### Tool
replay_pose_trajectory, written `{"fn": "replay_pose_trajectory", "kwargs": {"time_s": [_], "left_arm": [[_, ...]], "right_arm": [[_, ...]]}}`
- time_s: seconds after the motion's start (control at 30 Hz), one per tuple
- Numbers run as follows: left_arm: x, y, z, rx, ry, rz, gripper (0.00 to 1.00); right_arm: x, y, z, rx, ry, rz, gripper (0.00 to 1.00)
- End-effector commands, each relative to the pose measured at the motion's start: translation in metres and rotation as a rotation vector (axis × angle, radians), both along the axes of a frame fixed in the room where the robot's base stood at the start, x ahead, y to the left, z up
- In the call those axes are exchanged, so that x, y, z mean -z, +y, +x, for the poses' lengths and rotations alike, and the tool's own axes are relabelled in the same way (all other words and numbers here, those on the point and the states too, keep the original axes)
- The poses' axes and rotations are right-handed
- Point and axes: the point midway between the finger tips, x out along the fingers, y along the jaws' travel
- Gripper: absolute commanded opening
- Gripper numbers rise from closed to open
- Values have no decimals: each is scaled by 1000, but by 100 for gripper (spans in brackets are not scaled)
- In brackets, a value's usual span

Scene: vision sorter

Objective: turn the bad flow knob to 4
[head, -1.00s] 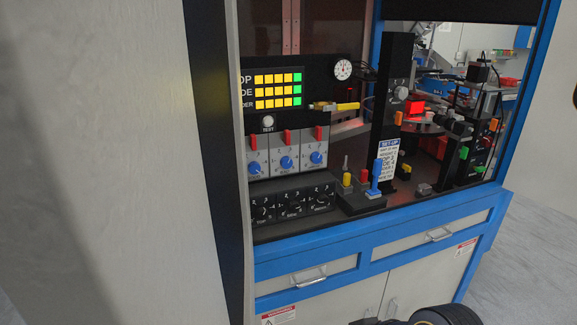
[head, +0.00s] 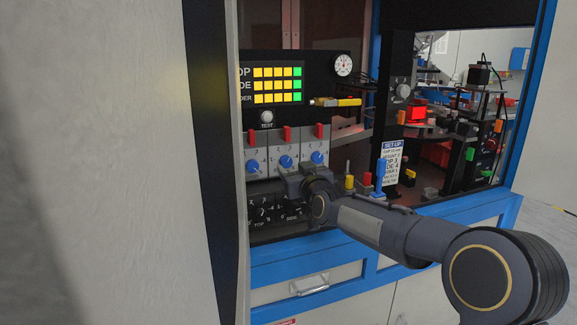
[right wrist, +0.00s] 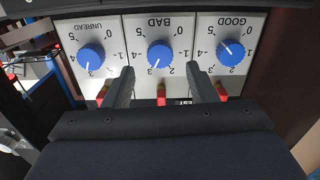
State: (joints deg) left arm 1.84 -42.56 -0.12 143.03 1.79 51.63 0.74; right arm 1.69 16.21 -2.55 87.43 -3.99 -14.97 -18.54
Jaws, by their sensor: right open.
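The bad flow knob is the middle blue dial (head: 285,162) in a row of three on the grey panels. In the right wrist view the bad knob (right wrist: 159,53) appears upside down, its white pointer toward the 3. My right gripper (head: 300,175) is just below and in front of it in the head view. In the wrist view the right gripper (right wrist: 159,68) is open and empty, its fingers spread to either side below the knob. Contact cannot be told. My left gripper is not in view.
The good knob (right wrist: 236,51) and unread knob (right wrist: 91,57) flank the bad one closely. Red switches (head: 287,134) stand above the dials. Black dials (head: 262,212) sit below, partly hidden by my arm. A blue lever (head: 381,176) stands to the right.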

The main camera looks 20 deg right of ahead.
Motion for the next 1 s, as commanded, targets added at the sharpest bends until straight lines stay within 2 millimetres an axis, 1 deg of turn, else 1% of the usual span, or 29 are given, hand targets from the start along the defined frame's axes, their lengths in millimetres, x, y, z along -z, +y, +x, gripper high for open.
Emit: {"fn": "replay_pose_trajectory", "kwargs": {"time_s": [0.03, 0.1, 0.2, 0.3, 0.43, 0.63, 0.67, 0.9, 1.0], "left_arm": [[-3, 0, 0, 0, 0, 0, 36], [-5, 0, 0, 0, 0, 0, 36], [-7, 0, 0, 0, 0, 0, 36], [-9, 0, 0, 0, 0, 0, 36], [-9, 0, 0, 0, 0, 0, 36], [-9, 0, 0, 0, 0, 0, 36], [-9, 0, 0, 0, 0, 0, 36], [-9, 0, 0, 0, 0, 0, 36], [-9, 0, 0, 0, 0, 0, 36]], "right_arm": [[-1, -1, 10, 0, 2, 0, 52], [0, -1, 21, 0, 3, 1, 52], [0, -2, 34, 0, 4, 2, 52], [0, -2, 43, 0, 4, 2, 52], [0, -3, 48, 0, 2, 2, 52], [1, -3, 48, 0, 3, 2, 52], [0, -3, 48, 0, 3, 2, 50], [0, -3, 48, 0, 3, 2, 19], [0, -3, 48, 0, 3, 2, 7]]}}
